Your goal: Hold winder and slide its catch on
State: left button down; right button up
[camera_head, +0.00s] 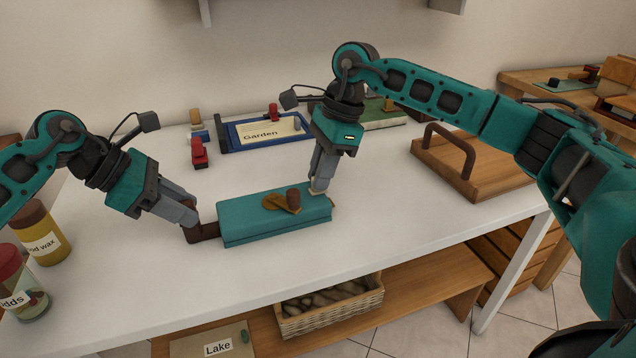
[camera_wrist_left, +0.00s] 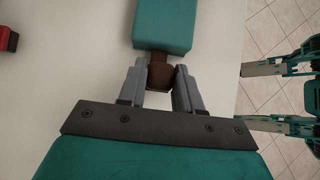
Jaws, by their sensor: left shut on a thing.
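The winder is a long teal box (camera_head: 270,222) lying on the white table, with a brown grip (camera_head: 207,232) at its left end. On its top are a flat tan piece and an upright brown knob (camera_head: 293,198). My left gripper (camera_head: 190,220) is shut on the brown grip; the left wrist view shows the grip (camera_wrist_left: 160,75) between both fingers, with the teal box (camera_wrist_left: 164,25) beyond. My right gripper (camera_head: 318,188) points down at the box's right end, with a small pale bit at its tips. I cannot tell whether it holds that, and no separate catch is clear.
A blue "Garden" tray (camera_head: 230,133) and red-topped stamps (camera_head: 199,153) stand behind. A wooden board with a handle (camera_head: 475,170) is at the right. Labelled jars (camera_head: 42,240) stand at the left. A wicker basket (camera_head: 330,306) sits on the lower shelf. The table's front strip is clear.

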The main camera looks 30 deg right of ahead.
grip_shut()
jog(key=shift+a, duration=0.15)
jog(key=shift+w+a, duration=0.15)
jog(key=shift+a, duration=0.4)
jog(key=shift+w+a, duration=0.1)
jog(key=shift+a, duration=0.4)
jog(key=o, duration=0.7)
grip_release()
jog(key=shift+d, duration=0.1)
jog(key=v, duration=1.2)
